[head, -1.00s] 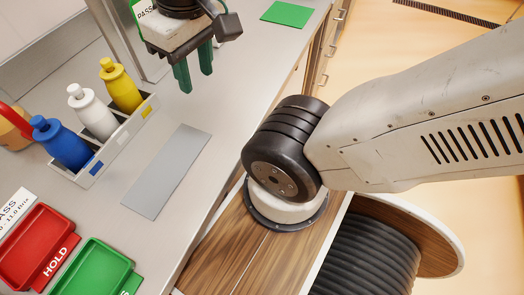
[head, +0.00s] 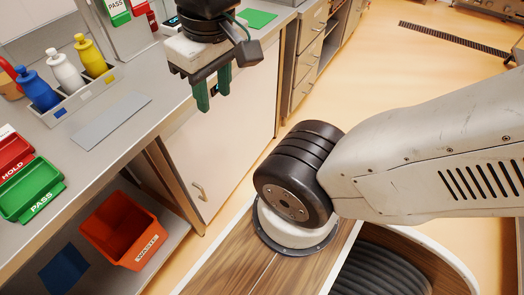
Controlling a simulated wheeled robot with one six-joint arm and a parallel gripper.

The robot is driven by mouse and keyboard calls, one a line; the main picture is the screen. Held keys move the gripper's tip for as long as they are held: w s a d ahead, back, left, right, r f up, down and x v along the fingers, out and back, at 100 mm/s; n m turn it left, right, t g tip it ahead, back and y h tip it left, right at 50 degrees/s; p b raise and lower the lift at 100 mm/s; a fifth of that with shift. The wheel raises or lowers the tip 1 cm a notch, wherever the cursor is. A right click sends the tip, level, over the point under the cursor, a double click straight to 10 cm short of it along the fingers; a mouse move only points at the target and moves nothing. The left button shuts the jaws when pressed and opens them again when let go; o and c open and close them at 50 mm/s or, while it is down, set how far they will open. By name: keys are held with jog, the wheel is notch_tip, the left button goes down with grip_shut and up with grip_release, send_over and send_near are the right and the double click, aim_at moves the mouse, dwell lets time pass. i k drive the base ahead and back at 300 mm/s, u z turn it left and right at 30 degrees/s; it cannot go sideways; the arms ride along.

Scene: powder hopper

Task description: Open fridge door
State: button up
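A white door (head: 238,125) closes the front under the counter, with a small brass-coloured handle (head: 200,191) low near its left edge. It looks shut; no label naming it as the fridge is readable. My gripper (head: 213,90) hangs pointing down, its two green fingers apart with nothing between them. In the picture it overlaps the top of the door, above the handle and clear of it. The gripper hides part of the door's upper edge and the counter edge.
The counter (head: 150,128) holds a bottle caddy (head: 72,108), a red tray (head: 12,150) and a green tray (head: 30,190). An orange bin (head: 122,232) stands on the open lower shelf. Drawers (head: 308,60) lie beyond the door.

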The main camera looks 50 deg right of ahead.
aim_at(211, 153)
jog(key=k, duration=0.4)
jog(key=z, duration=0.8)
jog(key=i, duration=1)
jog(key=z, duration=0.55)
jog(key=k, duration=1.25)
jog(key=u, duration=0.4)
